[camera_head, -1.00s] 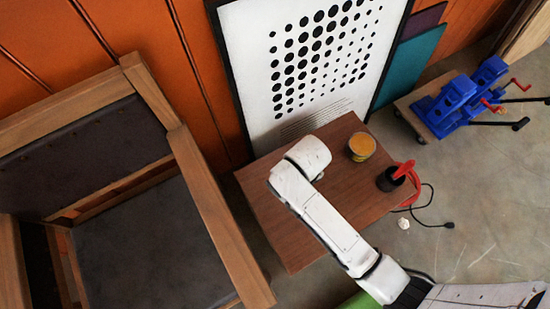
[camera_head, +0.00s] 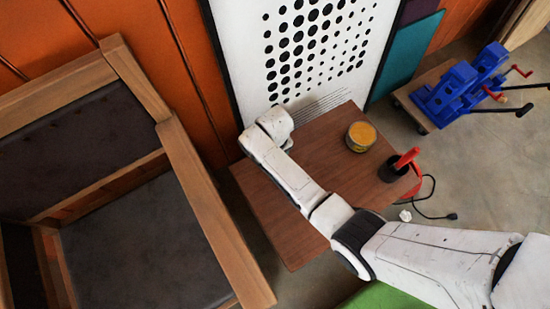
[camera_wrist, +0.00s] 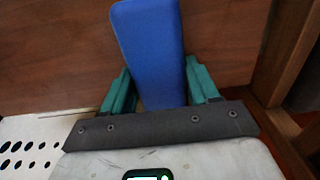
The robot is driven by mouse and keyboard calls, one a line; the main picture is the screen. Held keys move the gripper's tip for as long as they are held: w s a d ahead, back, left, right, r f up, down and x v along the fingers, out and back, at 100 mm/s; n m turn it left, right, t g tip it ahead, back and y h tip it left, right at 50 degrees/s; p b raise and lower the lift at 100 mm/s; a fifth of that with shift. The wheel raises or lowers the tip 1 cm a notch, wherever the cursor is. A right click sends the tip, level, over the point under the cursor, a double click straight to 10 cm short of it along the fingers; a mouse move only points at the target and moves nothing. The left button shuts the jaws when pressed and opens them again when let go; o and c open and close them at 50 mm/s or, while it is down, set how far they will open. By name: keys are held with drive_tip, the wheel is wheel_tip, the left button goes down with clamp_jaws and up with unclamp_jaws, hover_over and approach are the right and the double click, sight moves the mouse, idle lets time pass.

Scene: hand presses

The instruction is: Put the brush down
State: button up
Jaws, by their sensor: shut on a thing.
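The brush shows as a flat blue piece (camera_wrist: 150,50) in the wrist view, standing out between the teal fingers of my gripper (camera_wrist: 160,92). My gripper is shut on it. Which part of the brush the blue piece is, I cannot tell; no bristles show. In the head view my white arm reaches over the small brown wooden table (camera_head: 325,150), its end near the table's far left corner by the poster. The fingers and brush are hidden there under the arm. Brown wood lies behind the brush in the wrist view; contact with it cannot be judged.
On the table's right side stand an orange-topped tin (camera_head: 361,136) and a dark pot (camera_head: 393,170) with a red thing in it. A dotted poster (camera_head: 315,50) leans behind. A wooden armchair (camera_head: 195,190) is on the left. Blue presses (camera_head: 465,90) stand at right.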

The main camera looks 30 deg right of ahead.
drive_tip(key=shift+f, duration=0.6)
drive_tip(key=shift+f, duration=0.2)
drive_tip(key=o, duration=1)
drive_tip(key=shift+r, duration=0.1)
wheel_tip(320, 180, up, 12)
drive_tip(key=p, duration=0.3)
drive_tip(key=shift+t, duration=0.5)
drive_tip(key=s+d+r, duration=0.2)
drive_tip(key=s, duration=0.5)
drive_tip(key=s+d+r, duration=0.3)
drive_tip(key=s, duration=0.5)
drive_tip(key=s+d+r, duration=0.2)
drive_tip(key=s+r, duration=0.1)
drive_tip(key=s, duration=0.5)
drive_tip(key=shift+d, duration=0.4)
